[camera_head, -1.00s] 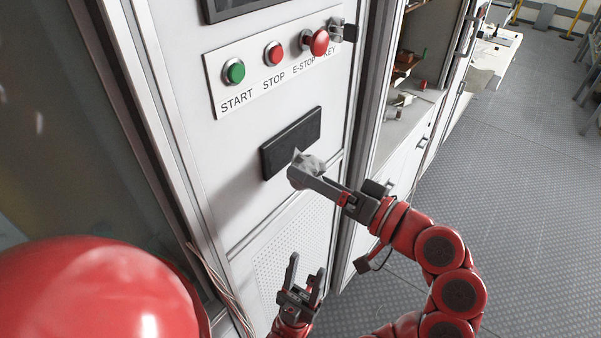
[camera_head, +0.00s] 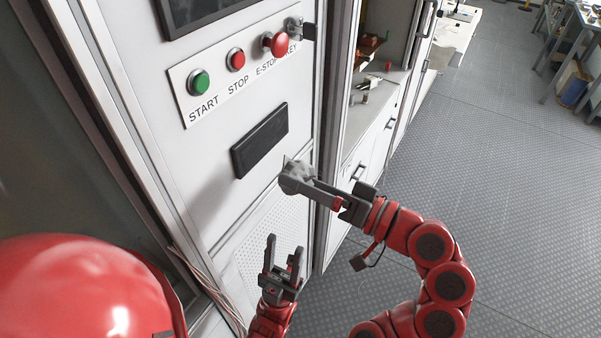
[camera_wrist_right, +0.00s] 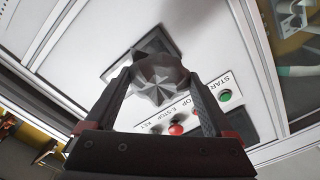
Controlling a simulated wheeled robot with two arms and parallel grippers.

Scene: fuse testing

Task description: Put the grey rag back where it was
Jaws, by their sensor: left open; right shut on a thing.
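The grey rag (camera_head: 297,174) is a crumpled bundle held in my right gripper (camera_head: 300,182), in front of the white cabinet panel, below and right of the black rectangular plate (camera_head: 260,140). In the right wrist view the rag (camera_wrist_right: 160,80) sits between the two fingertips, with the black plate (camera_wrist_right: 118,66) partly hidden behind it. My right gripper is shut on the rag. My left gripper (camera_head: 285,250) is lower, in front of the perforated panel, with its fingers apart and nothing between them.
The cabinet has a green START button (camera_head: 198,82), a red STOP button (camera_head: 236,59), a red E-stop (camera_head: 276,44) and a key switch (camera_head: 297,29). An open shelf unit (camera_head: 375,105) stands to the right. Clear grey floor (camera_head: 490,170) lies further right.

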